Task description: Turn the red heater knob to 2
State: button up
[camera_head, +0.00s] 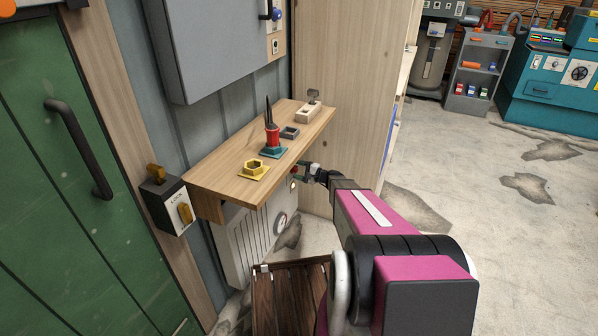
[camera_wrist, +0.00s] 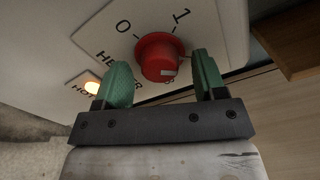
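The red heater knob (camera_wrist: 156,52) sits on the white heater panel (camera_wrist: 60,22) in the wrist view. The numbers 0 and 1 show above it; no 2 is visible, and my right finger covers part of the panel. A small white mark on the knob is at its lower right in the picture. My gripper (camera_wrist: 162,80) is open, with one green finger on each side of the knob and a visible gap to it. In the head view my gripper (camera_head: 306,172) is at the heater (camera_head: 245,240) below the shelf; the knob is tiny there.
A lit orange lamp (camera_wrist: 92,87) is beside the knob. A slatted wooden seat (camera_head: 290,300) stands below. Open floor lies to the right.

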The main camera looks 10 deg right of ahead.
jog(key=v, duration=1)
jog(key=shift+s+d, duration=0.25)
jog(key=shift+d, duration=0.1)
